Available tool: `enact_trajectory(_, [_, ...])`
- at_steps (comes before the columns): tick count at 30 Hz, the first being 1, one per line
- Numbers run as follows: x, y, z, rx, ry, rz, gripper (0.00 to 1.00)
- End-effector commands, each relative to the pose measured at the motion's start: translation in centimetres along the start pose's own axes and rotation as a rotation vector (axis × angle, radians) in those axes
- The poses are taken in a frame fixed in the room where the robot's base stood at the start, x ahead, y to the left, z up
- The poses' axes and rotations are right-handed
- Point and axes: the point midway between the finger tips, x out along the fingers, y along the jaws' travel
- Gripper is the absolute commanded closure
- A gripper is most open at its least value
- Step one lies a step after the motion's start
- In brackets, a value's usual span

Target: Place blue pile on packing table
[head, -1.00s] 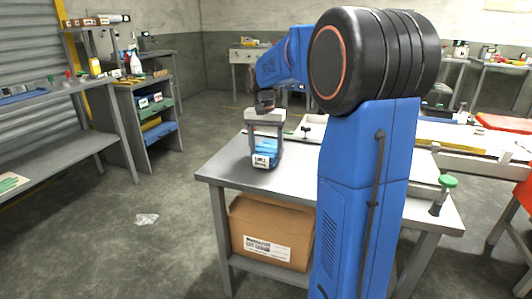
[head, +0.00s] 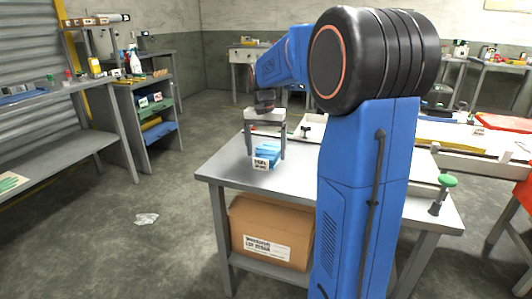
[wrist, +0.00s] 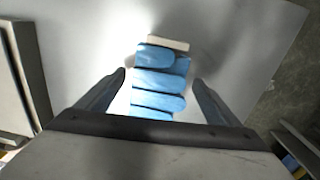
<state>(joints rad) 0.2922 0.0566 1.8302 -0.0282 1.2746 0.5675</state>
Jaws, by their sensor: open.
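The blue pile (head: 266,152), folded blue gloves with a white printed label at its front, lies on the grey packing table (head: 222,166). In the wrist view the blue pile (wrist: 160,82) sits between my two fingers, with a gap on each side. My gripper (head: 265,153) is open, with its fingers astride the pile; it also shows in the wrist view (wrist: 158,82). The fingers do not touch the pile in the wrist view. My arm hides part of the table.
A cardboard box (head: 270,230) stands on the table's lower shelf. A green-topped knob (head: 447,181) stands at the table's right corner. A pale tray (head: 312,128) lies behind the pile. The table's left front is bare. A clear plastic scrap (head: 146,218) lies on the floor.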

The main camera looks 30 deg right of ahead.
Motion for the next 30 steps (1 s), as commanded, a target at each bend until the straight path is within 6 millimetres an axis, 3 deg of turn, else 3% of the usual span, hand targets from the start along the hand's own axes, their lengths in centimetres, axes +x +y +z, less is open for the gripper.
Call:
enact_trajectory(15, [-9.2,0.0,0.0,0.000,0.002,-0.002,0.14])
enact_trajectory(26, [-11.2,0.0,0.0,-0.001,0.001,-0.001,0.14])
enact_trajectory(30, [-11.3,0.2,1.3,-0.026,0.012,-0.008,0.14])
